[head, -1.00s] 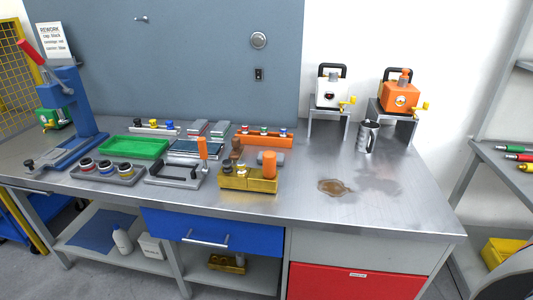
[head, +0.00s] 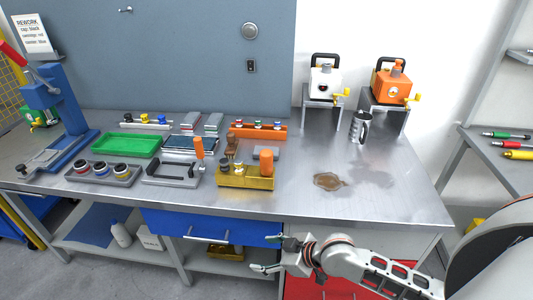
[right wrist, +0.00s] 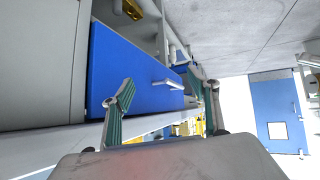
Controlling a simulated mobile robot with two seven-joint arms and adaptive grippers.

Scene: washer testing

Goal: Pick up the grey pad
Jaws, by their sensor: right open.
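A small flat grey piece (head: 266,150), possibly the grey pad, lies on the steel bench behind the brass fixture (head: 246,180). It is partly hidden by the orange cylinder on the fixture, and I cannot tell for sure that it is the pad. My right gripper (head: 268,254) is open and empty in front of the bench, below its front edge, with its fingers pointing left near the blue drawer. In the right wrist view its fingers (right wrist: 160,85) are spread, with the blue drawer (right wrist: 135,70) beyond them. My left gripper is out of view.
The bench holds a green tray (head: 128,144), a grey tray with round parts (head: 103,180), a blue press (head: 67,125) and an orange rack (head: 275,134). A brown spill (head: 329,181) and a metal mug (head: 360,127) are at the right. The bench's right front is otherwise clear.

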